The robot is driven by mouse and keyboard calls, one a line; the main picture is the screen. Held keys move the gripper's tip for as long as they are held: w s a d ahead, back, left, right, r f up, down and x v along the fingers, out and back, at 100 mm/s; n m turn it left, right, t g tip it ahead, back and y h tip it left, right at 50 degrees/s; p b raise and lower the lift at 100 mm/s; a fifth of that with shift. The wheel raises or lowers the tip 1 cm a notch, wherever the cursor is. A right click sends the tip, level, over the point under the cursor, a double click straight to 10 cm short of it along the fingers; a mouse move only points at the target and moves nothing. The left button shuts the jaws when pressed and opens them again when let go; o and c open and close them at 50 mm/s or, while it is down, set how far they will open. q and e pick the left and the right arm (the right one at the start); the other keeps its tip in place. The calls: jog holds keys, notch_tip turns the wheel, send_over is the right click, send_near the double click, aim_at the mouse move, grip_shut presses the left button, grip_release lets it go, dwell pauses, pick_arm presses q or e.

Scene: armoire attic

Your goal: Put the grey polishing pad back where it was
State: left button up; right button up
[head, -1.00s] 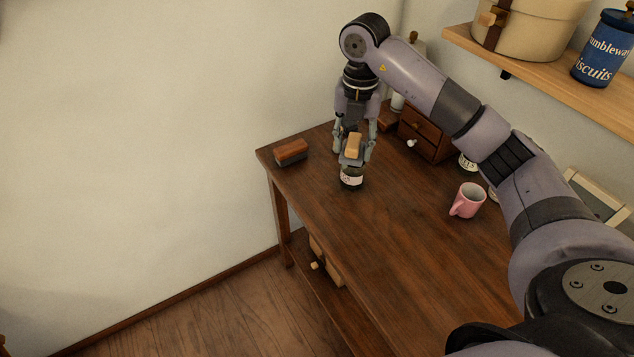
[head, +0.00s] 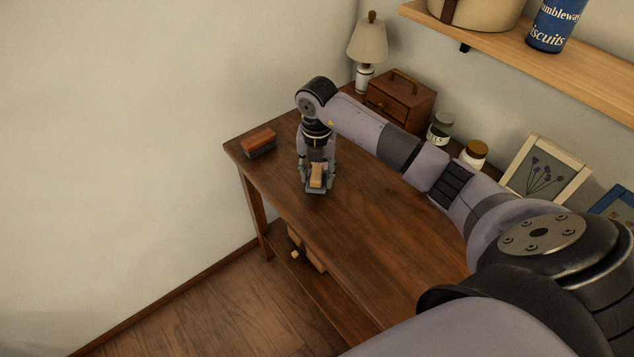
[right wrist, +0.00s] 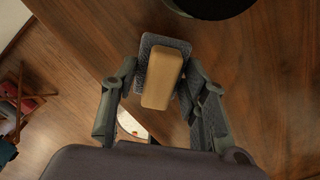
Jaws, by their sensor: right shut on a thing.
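The polishing pad is a grey pad with a tan block on its back. My right gripper (head: 317,186) is shut on it, with the tan block (head: 316,174) facing the head camera. In the right wrist view the polishing pad (right wrist: 162,74) sits between the two fingers, with the grey showing around the block. The gripper is low over the wooden table (head: 372,235), near its left front edge. I cannot tell whether the pad touches the table. My left gripper is not in view.
A reddish-brown block (head: 259,143) lies at the table's left corner. A small drawer chest (head: 400,100), a lamp (head: 366,45), jars (head: 440,128) and a picture frame (head: 546,170) stand along the wall. A dark round thing (right wrist: 210,5) is just beyond the pad.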

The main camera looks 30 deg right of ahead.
aim_at(317, 182)
notch_tip(317, 182, down, 4)
jog(key=shift+r, duration=0.15)
jog(key=o, duration=1.2)
jog(key=shift+r, duration=0.2)
notch_tip(317, 182, up, 12)
jog(key=shift+f+b, duration=0.2)
jog(key=shift+b, duration=0.3)
